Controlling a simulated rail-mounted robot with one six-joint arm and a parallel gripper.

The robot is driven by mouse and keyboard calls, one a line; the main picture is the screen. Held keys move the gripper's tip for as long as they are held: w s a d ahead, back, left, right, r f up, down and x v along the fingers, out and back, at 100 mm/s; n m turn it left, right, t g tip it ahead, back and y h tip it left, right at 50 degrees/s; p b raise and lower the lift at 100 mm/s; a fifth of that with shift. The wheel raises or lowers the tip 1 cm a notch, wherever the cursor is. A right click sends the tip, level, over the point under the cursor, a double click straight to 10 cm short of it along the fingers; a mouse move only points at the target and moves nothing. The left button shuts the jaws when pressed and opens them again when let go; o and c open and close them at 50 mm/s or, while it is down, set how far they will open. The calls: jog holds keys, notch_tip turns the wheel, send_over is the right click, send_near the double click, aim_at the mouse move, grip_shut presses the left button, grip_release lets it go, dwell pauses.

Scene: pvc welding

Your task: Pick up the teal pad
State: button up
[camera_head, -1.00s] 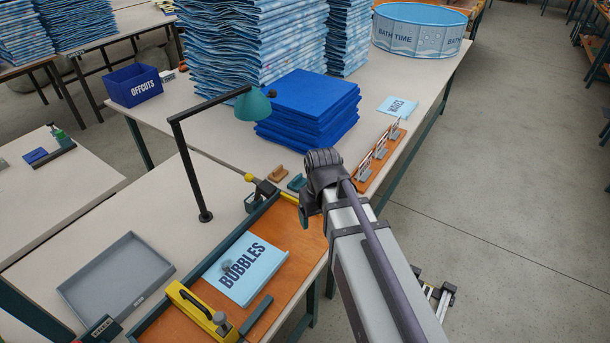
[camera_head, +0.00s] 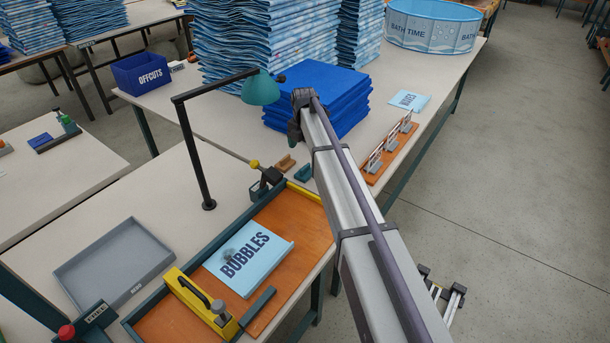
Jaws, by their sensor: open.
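The small teal pad (camera_head: 303,174) lies on the pale bench, just beyond the far end of the orange work board, in the head view. A similar brown pad (camera_head: 286,163) lies beside it to the left. My gripper (camera_head: 294,136) is at the far end of my arm, dark and small in the picture, above the pad and in front of the blue stack. It is open, with nothing seen in it. Its fingertips are mostly hidden by the arm and too small to make out. The right side of the teal pad is close to my arm's outline.
A black post lamp with a green shade (camera_head: 261,88) stands left of my gripper. A stack of blue sheets (camera_head: 330,95) is behind. An orange rack (camera_head: 390,154) stands to the right. The BUBBLES sheet (camera_head: 248,258) lies on the framed board (camera_head: 300,225); a grey tray (camera_head: 112,265) sits left.

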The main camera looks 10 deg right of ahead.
aim_at(305, 167)
jog(key=f+b, duration=1.1)
jog(key=shift+d+f, duration=0.1)
jog(key=shift+d, duration=0.1)
jog(key=shift+r, duration=0.25)
jog(key=shift+c, duration=0.2)
jog(key=c, duration=1)
jog(key=shift+o, duration=0.2)
notch_tip(305, 167, up, 10)
jog(key=p, duration=1)
jog(key=shift+r+p, duration=0.15)
jog(key=shift+p, duration=0.2)
jog(key=shift+f, duration=0.2)
